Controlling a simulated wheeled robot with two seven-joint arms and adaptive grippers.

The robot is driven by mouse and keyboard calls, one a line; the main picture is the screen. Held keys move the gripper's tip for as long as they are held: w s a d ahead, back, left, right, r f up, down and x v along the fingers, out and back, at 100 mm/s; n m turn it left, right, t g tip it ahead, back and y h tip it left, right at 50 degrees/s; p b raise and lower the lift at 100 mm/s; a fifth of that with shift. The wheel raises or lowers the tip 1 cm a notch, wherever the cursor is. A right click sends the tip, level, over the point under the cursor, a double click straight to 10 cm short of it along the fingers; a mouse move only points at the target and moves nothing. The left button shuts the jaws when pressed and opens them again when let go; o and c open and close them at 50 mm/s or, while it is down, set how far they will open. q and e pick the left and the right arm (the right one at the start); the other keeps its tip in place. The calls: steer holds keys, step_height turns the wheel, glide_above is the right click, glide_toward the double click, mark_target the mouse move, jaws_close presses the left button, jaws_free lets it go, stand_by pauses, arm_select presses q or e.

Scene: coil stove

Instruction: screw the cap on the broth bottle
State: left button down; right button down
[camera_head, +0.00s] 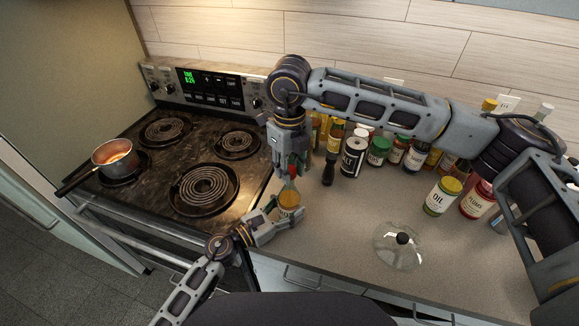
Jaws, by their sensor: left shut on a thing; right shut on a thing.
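The broth bottle (289,198) stands upright on the counter near the stove's right edge, with orange-brown contents and a label on its lower part. My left gripper (287,214) comes from the lower left and is shut on the lower part of the bottle. My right gripper (290,168) points down from above and is shut on the small reddish cap (292,171), right over the bottle's neck. The fingers partly hide the cap, and I cannot tell whether its thread is engaged.
A coil stove (152,192) is at left, with a copper pot (114,158) on a burner. Bottles and jars line the back counter; a dark pepper mill (329,170) stands close to my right gripper.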

steer(key=m, duration=0.4)
steer(key=shift+m, duration=0.3)
steer(key=c, duration=1)
jaws_free()
steer(key=shift+c, duration=0.2)
steer(key=shift+r, duration=0.1)
step_height(320, 180, up, 12)
arm_select(q)
steer(key=shift+c, duration=2.1)
jaws_free()
steer(key=shift+a, duration=0.1)
